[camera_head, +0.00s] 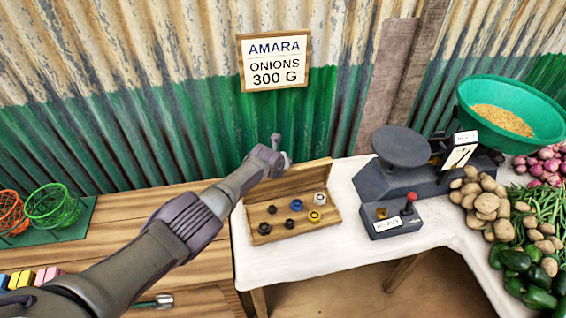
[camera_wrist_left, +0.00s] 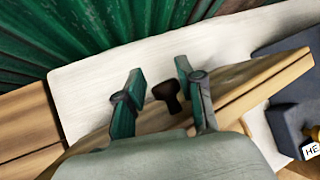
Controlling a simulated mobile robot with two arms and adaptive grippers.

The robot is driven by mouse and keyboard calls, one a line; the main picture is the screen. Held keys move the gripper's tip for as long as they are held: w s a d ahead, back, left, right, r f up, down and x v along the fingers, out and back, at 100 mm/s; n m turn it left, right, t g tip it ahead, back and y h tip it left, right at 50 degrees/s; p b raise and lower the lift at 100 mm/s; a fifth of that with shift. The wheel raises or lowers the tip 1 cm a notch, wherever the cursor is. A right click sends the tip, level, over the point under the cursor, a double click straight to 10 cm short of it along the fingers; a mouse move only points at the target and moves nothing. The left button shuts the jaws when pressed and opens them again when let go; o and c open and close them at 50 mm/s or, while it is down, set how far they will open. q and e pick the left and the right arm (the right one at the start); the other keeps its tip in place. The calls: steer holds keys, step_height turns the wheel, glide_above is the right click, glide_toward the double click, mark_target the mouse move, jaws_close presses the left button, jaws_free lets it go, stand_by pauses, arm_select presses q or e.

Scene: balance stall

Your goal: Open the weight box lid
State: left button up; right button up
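The wooden weight box (camera_head: 292,235) stands on the white cloth with its lid (camera_head: 308,177) raised at the back. My left gripper (camera_head: 277,150) is above and behind the lid's left part in the head view. In the left wrist view, the gripper's two fingers (camera_wrist_left: 161,96) are apart, with a dark knob (camera_wrist_left: 167,94) between them and visible gaps on the sides. The wooden lid (camera_wrist_left: 262,80) runs behind the fingers. My right gripper is in neither view.
A dark balance scale (camera_head: 430,175) with a green bowl of grain (camera_head: 510,110) stands to the right. A small block with a red knob (camera_head: 392,218) sits beside the box. Potatoes (camera_head: 487,205) and other vegetables fill the far right. A corrugated wall is close behind.

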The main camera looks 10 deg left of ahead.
arm_select(q)
steer(key=shift+o, duration=0.3)
steer(key=shift+w, duration=0.1)
steer(key=shift+r, duration=0.1)
steer(key=shift+s+a+r, duration=0.15)
steer(key=shift+s+r, duration=0.25)
steer(key=shift+r, duration=0.2)
steer(key=v, duration=1)
steer(key=shift+s, duration=0.35)
